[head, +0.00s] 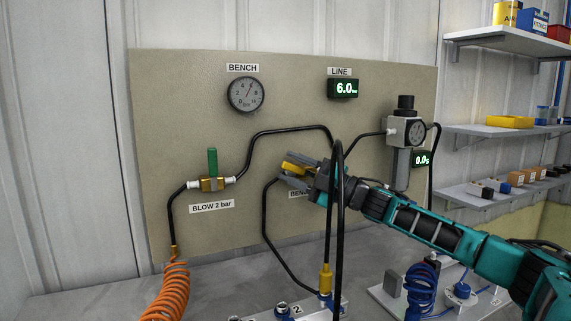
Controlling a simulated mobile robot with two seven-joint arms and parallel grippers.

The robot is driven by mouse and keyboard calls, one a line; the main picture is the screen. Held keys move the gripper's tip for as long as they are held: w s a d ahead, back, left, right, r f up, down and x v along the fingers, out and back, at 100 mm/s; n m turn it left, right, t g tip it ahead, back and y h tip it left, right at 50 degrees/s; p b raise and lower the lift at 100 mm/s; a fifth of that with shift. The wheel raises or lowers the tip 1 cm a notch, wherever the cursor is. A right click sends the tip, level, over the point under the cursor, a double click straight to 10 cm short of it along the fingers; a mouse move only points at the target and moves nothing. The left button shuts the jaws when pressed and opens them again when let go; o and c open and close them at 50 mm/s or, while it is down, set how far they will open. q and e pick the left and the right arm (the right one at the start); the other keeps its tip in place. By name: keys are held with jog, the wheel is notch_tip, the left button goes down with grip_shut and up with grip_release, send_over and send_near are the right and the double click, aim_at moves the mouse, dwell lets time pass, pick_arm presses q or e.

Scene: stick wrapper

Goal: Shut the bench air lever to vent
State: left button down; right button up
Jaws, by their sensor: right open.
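The panel (200,110) carries a valve with a yellow part (293,168), which I take to be the bench air lever, above a label starting "BENCH" that my arm partly covers. My right gripper (291,170) is open, with its grey fingers close around the yellow part. I cannot tell whether they touch it. The valve body is mostly hidden behind the gripper. The round BENCH gauge (245,94) is at the upper left, and the LINE display (343,88) reads 6.0. My left gripper is out of view.
A green-handled blow valve (212,165) stands upright left of the gripper. Black hoses run across the panel, one passing in front of my right arm. A regulator (405,132) is above the arm. An orange coil (167,293) hangs lower left. Shelves (505,130) fill the right.

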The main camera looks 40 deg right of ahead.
jog(key=shift+p+x, duration=0.4)
jog(key=shift+x, duration=0.75)
grip_shut()
